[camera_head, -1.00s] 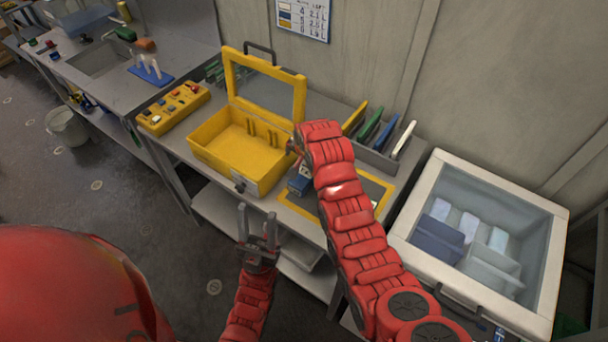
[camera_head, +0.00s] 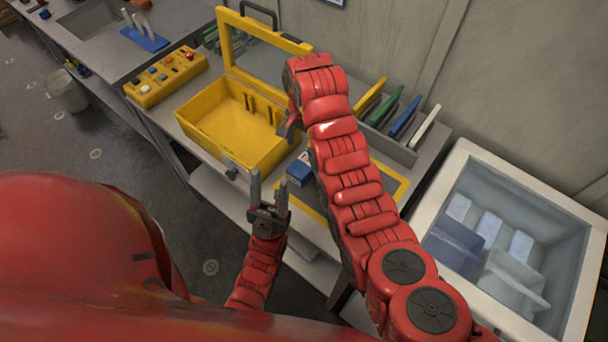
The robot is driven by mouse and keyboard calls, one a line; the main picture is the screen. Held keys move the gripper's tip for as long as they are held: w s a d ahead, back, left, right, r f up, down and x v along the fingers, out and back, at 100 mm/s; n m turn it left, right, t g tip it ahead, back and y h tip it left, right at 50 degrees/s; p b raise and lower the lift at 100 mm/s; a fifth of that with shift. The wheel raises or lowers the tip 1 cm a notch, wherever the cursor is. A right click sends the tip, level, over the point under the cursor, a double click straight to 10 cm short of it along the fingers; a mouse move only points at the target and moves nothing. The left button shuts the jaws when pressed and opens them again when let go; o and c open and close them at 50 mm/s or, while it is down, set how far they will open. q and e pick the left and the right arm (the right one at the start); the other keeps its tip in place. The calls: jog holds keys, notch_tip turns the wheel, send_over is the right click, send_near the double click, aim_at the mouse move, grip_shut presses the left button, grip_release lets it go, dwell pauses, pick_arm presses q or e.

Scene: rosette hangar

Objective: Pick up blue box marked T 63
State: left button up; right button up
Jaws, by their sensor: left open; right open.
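A small blue box (camera_head: 298,174) with a pale top patch lies on the grey bench, just right of the open yellow case. Any marking on it is too small to read, and my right arm hides part of its right side. My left gripper (camera_head: 269,186) is open and empty, in front of the bench edge, lower left of the blue box and apart from it. My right gripper (camera_head: 289,128) is at the right side of the yellow case, above the blue box; it is mostly hidden by its own wrist.
The yellow case (camera_head: 222,150) stands open with its lid up. A yellow-framed mat (camera_head: 388,177) lies under my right arm. A rack of coloured panels (camera_head: 400,125) stands behind. A white-rimmed bin (camera_head: 440,190) is at right; a yellow button panel (camera_head: 165,80) at left.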

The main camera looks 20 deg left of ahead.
aim_at(304, 164)
jog(key=f+p, duration=0.3)
jog(key=shift+s+f, duration=0.3)
jog(key=shift+f, duration=0.45)
jog(key=shift+w+f+p, duration=0.15)
jog(key=shift+f+p, duration=0.35)
jog(key=shift+p, duration=0.1)
notch_tip(304, 164, down, 2)
jog(key=shift+p, duration=0.55)
jog(key=shift+f+b, duration=0.5)
jog(key=shift+f, duration=0.7)
jog(key=shift+c, duration=0.2)
jog(key=c, duration=1.4)
